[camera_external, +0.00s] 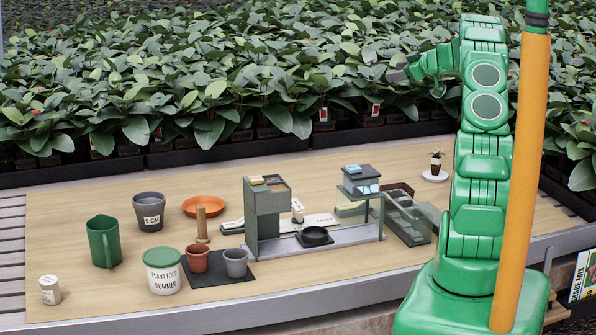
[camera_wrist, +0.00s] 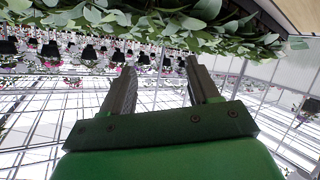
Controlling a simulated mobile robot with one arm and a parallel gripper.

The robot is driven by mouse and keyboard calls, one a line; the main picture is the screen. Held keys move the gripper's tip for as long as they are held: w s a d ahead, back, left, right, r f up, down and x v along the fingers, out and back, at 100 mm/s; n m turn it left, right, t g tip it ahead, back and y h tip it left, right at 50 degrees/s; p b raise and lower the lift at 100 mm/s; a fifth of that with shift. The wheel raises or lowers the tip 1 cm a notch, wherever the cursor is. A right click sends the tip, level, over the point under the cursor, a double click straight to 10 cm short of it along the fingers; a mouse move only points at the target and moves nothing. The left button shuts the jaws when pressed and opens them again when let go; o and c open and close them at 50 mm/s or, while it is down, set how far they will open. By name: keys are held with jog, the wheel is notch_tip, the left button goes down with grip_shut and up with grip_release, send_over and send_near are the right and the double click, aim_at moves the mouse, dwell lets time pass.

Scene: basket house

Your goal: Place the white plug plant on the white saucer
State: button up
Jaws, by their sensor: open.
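A white saucer (camera_external: 434,177) lies at the right of the table, and a small plant in a dark brown pot (camera_external: 436,168) stands on it. A small white object (camera_external: 298,209), possibly the white plug plant, stands at the middle of the table behind a grey-green stand; it is partly hidden and too small to tell. My gripper (camera_external: 396,70) is raised high over the foliage behind the table, far from both. In the wrist view its two fingers (camera_wrist: 160,70) are apart with nothing between them.
A grey-green stand (camera_external: 262,215) and a clear-sided box (camera_external: 408,218) crowd the middle. Table around the saucer is mostly clear.

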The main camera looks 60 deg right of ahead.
jog(key=w+a+r+m+g+h, duration=0.15)
jog(key=w+a+r+h, duration=0.25)
jog(key=w+a+r, duration=0.8)
jog(key=a+r+m+g, duration=0.3)
jog(key=a+g, duration=0.1)
jog(key=a, duration=1.3)
jog(key=s+a+f+g+y, duration=0.1)
jog(key=s+a+f, duration=0.1)
jog(key=s+a, duration=0.5)
jog(key=s+a+f+g+y, duration=0.2)
jog(key=s+a+f, duration=0.1)
jog(key=a, duration=0.9)
jog(key=s+a+f+g+y, duration=0.1)
jog(key=s+a+f, duration=0.1)
jog(key=s+a, duration=0.55)
jog(key=s+a+f+n+g+y, duration=0.2)
jog(key=s+a, duration=0.8)
jog(key=a, duration=0.1)
jog(key=s+a+f+n+g+y, duration=0.2)
jog(key=s+a+f+g, duration=0.1)
jog(key=s+a, duration=0.7)
jog(key=shift+s+a, duration=0.3)
jog(key=shift+a, duration=0.4)
